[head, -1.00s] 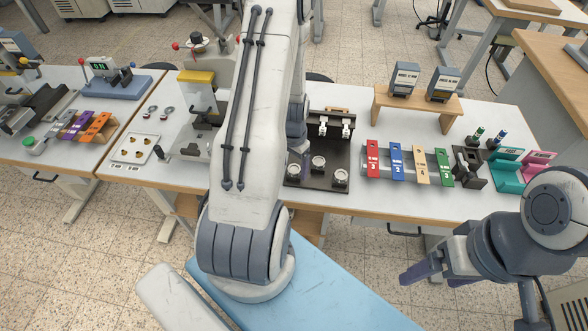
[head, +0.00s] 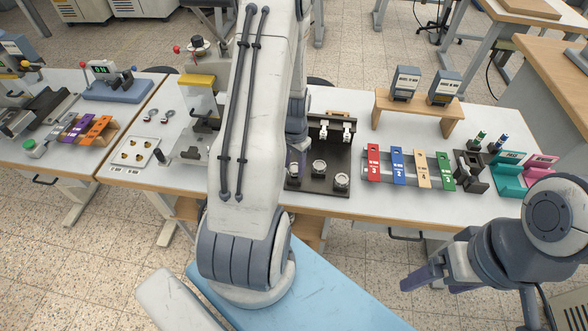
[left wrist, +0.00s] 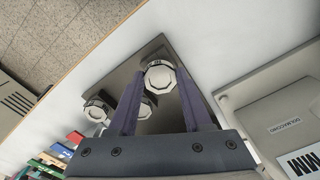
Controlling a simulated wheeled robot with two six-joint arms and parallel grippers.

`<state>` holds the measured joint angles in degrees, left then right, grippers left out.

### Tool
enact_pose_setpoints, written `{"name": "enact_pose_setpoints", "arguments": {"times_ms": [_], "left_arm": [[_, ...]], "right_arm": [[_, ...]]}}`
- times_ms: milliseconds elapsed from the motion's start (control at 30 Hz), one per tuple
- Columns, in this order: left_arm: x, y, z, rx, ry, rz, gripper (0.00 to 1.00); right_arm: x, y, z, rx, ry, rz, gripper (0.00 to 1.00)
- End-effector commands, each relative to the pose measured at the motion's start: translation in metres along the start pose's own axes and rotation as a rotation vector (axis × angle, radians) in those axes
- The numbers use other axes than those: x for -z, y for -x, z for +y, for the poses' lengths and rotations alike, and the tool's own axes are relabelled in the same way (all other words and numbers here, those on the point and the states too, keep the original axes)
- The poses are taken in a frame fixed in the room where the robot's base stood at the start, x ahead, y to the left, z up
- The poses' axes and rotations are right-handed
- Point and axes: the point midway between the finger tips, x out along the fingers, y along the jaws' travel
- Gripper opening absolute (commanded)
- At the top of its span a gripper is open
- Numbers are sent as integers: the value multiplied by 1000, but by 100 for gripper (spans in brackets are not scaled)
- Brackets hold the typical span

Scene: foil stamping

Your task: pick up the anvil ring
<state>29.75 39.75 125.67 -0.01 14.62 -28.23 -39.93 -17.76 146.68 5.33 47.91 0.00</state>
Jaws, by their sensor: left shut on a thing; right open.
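Several small items fill the bench; the anvil ring I take to be a round, pale metal piece with a dark label (left wrist: 161,77), between the fingers in the left wrist view. My left gripper (left wrist: 160,90) is shut on it from both sides. Two similar round pieces (left wrist: 97,110) sit beside it on the dark stand (left wrist: 116,88). In the head view my left arm hides most of this gripper, with the leftmost round piece (head: 293,170) below its visible part. I cannot tell whether the held ring is clear of the stand. My right gripper (head: 427,284) is open and empty, in front of the bench.
Right of the black stand (head: 330,152) lies a rack with red (head: 373,163), blue, tan and green tags. A wooden shelf (head: 420,106) with two grey boxes stands behind. A white tray (head: 136,151) with brass pieces lies at left. The bench's front edge is close.

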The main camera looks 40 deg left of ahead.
Motion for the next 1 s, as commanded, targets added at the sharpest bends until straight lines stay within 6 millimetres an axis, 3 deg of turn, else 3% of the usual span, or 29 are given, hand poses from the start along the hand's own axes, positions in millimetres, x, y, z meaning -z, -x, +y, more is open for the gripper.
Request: {"name": "enact_pose_setpoints", "arguments": {"times_ms": [100,400,600,1000], "left_arm": [[2,19,0,4,-1,7,0],[3,58,72,2,-9,6,0],[4,78,103,1,-5,3,0],[4,87,117,0,1,1,0]], "right_arm": [[0,-6,0,0,0,0,83],[-1,-19,1,0,1,0,83],[-1,-23,2,0,1,0,83],[-1,-24,2,0,0,0,83]]}}
